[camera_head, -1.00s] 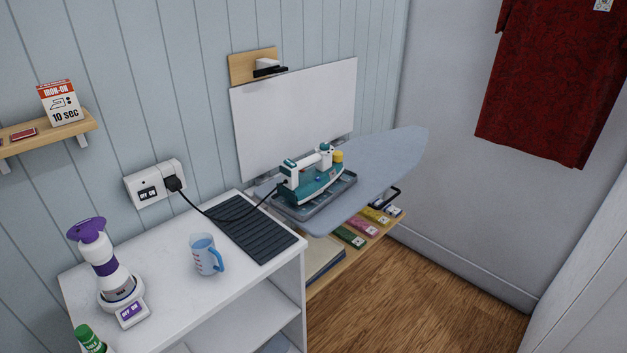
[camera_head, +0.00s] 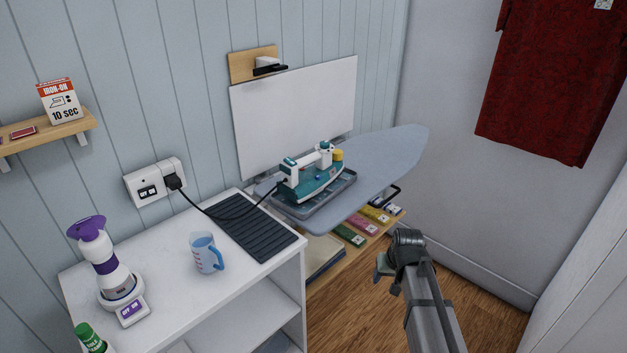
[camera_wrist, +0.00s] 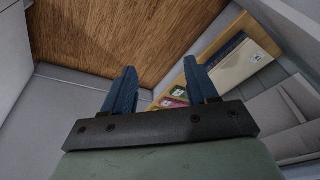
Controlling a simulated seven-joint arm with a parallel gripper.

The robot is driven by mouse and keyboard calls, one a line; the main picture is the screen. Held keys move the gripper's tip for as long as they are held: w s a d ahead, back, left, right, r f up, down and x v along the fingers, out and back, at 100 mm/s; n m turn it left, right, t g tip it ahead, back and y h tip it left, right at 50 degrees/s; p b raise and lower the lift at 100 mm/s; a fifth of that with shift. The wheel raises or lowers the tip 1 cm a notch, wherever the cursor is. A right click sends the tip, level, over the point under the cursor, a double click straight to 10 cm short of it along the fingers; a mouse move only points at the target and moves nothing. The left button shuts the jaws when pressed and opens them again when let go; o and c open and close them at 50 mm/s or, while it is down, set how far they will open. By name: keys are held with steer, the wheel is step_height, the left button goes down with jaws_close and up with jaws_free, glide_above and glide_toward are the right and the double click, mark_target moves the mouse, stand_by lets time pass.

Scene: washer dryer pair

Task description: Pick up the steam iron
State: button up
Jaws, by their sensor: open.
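The steam iron (camera_head: 312,178) is teal and white with a yellow cap. It rests on a grey-blue tray (camera_head: 322,205) at the near left end of the ironing board (camera_head: 385,165) in the head view. Its black cord runs left to the wall socket (camera_head: 155,182). My gripper (camera_head: 385,266) is in front of and to the right of the iron, apart from it and lower in the picture. In the wrist view my gripper (camera_wrist: 162,92) shows two blue fingers spread wide with nothing between them. The iron is not in the wrist view.
A white shelf unit (camera_head: 165,290) at left carries a spray bottle (camera_head: 103,260), a measuring jug (camera_head: 206,252) and a dark ribbed mat (camera_head: 255,228). A low wooden shelf (camera_head: 345,262) with coloured packs lies under the board. The wooden floor (camera_wrist: 120,35) is clear.

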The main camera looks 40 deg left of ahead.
steer(key=a+r+n+y, duration=0.2)
steer(key=a+r+n, duration=0.1)
steer(key=a+r, duration=1)
steer(key=n+y, duration=0.2)
steer(key=n, duration=0.4)
glide_toward(311, 156)
steer(key=w+d, duration=0.1)
steer(key=d, duration=0.5)
steer(key=w+a+r+n, duration=0.1)
steer(key=a+r+n, duration=0.1)
steer(key=a+n, duration=0.3)
steer(key=a+f+n, duration=0.2)
steer(key=f+n, duration=0.2)
steer(key=a+f+n+g, duration=0.1)
steer(key=a+f+n, duration=0.1)
steer(key=f+n, duration=0.2)
steer(key=a+f+n, duration=0.3)
steer(key=n, duration=0.2)
steer(key=shift+s+f+n, duration=0.3)
steer(key=shift+s+f, duration=0.1)
steer(key=shift+r, duration=0.1)
jaws_close()
